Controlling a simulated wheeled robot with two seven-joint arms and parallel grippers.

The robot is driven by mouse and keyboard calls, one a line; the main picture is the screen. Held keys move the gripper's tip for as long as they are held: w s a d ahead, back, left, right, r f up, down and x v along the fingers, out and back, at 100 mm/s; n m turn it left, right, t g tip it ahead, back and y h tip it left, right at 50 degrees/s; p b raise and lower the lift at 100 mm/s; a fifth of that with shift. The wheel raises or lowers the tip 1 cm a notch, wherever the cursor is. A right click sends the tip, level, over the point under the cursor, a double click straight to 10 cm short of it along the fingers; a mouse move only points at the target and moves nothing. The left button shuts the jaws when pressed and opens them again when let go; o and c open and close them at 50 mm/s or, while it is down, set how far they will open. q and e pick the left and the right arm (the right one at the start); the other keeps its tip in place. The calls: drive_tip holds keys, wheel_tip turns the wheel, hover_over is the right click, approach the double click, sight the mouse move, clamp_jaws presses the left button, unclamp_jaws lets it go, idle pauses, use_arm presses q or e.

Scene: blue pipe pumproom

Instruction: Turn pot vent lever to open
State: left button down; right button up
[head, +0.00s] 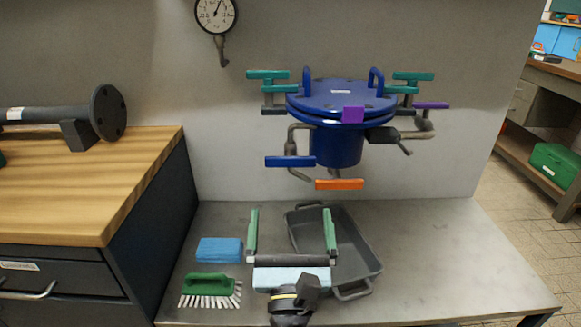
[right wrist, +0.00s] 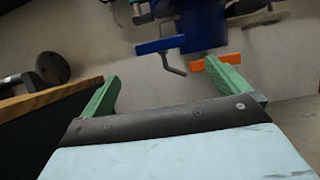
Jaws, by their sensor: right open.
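The blue pot (head: 335,148) with a round lid (head: 340,98) is mounted on the wall panel. Several coloured handles surround it: teal ones (head: 267,75) at the upper sides, a purple one (head: 430,105) at right, a blue one (head: 290,161) at lower left and an orange one (head: 340,184) below. No readable label shows which is the vent lever. My right gripper (head: 291,212) is open and empty, below and in front of the pot, touching no handle. The right wrist view shows the blue handle (right wrist: 160,45) and orange handle (right wrist: 222,61) beyond its green fingers. My left gripper is out of view.
A grey tray (head: 365,243) lies on the metal bench, partly behind my right gripper. A blue sponge (head: 219,250) and a green brush (head: 208,284) lie at left. A wooden-topped cabinet (head: 80,190) stands further left. A gauge (head: 216,14) hangs above. The bench's right side is clear.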

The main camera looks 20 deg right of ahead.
sight(290, 164)
drive_tip(key=x, duration=1.1)
drive_tip(key=shift+b, duration=0.35)
drive_tip(key=shift+w+d+r, duration=0.1)
drive_tip(key=shift+w+r, duration=0.05)
drive_tip(key=shift+w, duration=0.15)
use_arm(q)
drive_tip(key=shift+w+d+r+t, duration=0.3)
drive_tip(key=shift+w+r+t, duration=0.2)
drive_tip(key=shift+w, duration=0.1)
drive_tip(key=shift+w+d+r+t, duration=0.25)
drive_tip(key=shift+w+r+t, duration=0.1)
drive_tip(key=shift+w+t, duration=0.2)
use_arm(e)
drive_tip(key=c, duration=0.7)
